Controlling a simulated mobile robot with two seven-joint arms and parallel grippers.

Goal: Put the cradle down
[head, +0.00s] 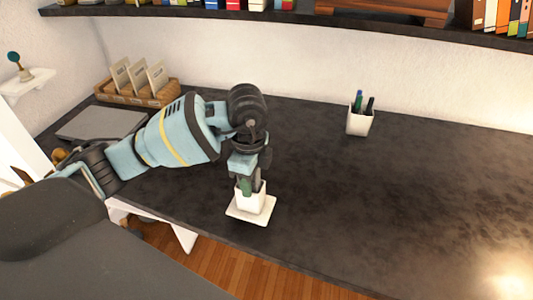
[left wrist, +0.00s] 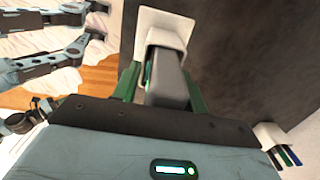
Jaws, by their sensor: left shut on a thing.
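The cradle (head: 265,210) is a small white upright holder on a square white base, over the dark desktop near its front edge. It looks upright, and I cannot tell whether its base touches the desktop. My left gripper (head: 246,186) points down at it from above and is shut on it. In the left wrist view the cradle's white base (left wrist: 151,22) shows beyond the green fingers (left wrist: 160,80), with a grey block between them hiding part of it. My right gripper is not clearly seen.
The dark desktop (head: 330,200) is clear to the right. A white pen cup (head: 359,123) stands at the back. A wooden rack with cards (head: 138,93) and a flat grey slab (head: 100,123) lie at the left. A dark shelf (head: 280,17) runs above.

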